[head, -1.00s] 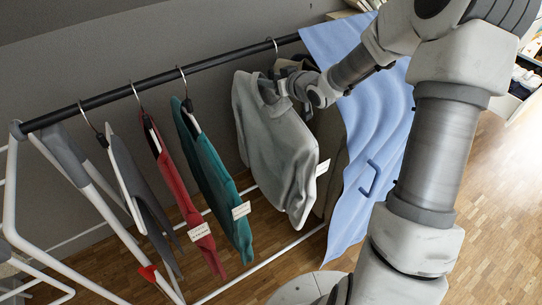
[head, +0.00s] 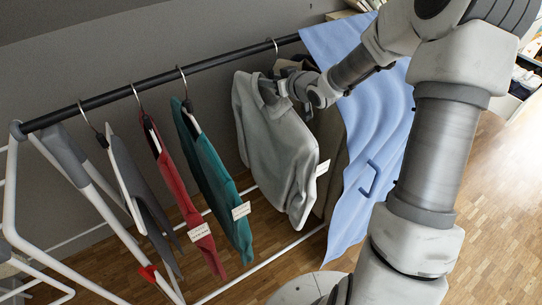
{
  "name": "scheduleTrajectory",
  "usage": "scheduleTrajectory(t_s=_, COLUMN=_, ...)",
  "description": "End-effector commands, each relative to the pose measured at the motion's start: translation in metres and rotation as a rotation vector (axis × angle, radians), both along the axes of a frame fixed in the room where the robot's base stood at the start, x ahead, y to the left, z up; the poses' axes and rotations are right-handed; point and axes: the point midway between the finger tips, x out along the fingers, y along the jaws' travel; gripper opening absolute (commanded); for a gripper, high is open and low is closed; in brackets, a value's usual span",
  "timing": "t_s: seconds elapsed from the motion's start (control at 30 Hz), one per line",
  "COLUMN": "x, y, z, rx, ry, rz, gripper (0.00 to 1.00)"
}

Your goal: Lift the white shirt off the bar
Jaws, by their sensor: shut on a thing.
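The white shirt (head: 275,150), pale grey-white in this light, hangs below the black bar (head: 205,65) towards its right end, with a white tag at its side. A hanger hook (head: 273,46) sits over the bar above it. My gripper (head: 270,90) is at the shirt's upper part, just under the bar, and is shut on the shirt. The fingers are partly hidden by the cloth and the wrist, so the exact grip point is unclear.
A dark olive garment (head: 331,150) hangs close behind the shirt, with a light blue cloth (head: 380,135) to the right. Teal (head: 215,180), red (head: 182,190) and dark grey (head: 140,190) garments hang left. Gaps separate them. White rack legs stand at far left.

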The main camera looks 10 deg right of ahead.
Motion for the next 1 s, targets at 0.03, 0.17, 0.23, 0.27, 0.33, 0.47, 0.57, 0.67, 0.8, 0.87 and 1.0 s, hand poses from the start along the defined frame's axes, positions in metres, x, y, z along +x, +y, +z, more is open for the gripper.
scheduleTrajectory(t_s=0.03, x=0.0, y=0.0, z=0.0, rx=0.0, ry=0.0, rz=0.0, gripper=0.0)
scheduleTrajectory(t_s=0.17, x=0.0, y=0.0, z=0.0, rx=0.0, ry=0.0, rz=0.0, gripper=0.0)
scheduleTrajectory(t_s=0.23, x=0.0, y=0.0, z=0.0, rx=0.0, ry=0.0, rz=0.0, gripper=0.0)
scheduleTrajectory(t_s=0.27, x=0.0, y=0.0, z=0.0, rx=0.0, ry=0.0, rz=0.0, gripper=0.0)
scheduleTrajectory(t_s=0.33, x=0.0, y=0.0, z=0.0, rx=0.0, ry=0.0, rz=0.0, gripper=0.0)
scheduleTrajectory(t_s=0.47, x=0.0, y=0.0, z=0.001, rx=0.0, ry=-0.003, rz=0.0, gripper=0.0)
scheduleTrajectory(t_s=0.57, x=0.0, y=0.0, z=0.001, rx=0.0, ry=-0.003, rz=0.0, gripper=0.0)
scheduleTrajectory(t_s=0.67, x=0.001, y=0.0, z=0.001, rx=0.0, ry=-0.003, rz=0.0, gripper=0.0)
scheduleTrajectory(t_s=0.8, x=0.001, y=0.001, z=0.004, rx=0.0, ry=-0.003, rz=0.0, gripper=0.0)
scheduleTrajectory(t_s=0.87, x=0.002, y=0.002, z=0.006, rx=0.0, ry=-0.003, rz=0.0, gripper=0.0)
scheduleTrajectory(t_s=1.0, x=0.005, y=0.007, z=0.014, rx=0.0, ry=-0.004, rz=0.001, gripper=0.0)
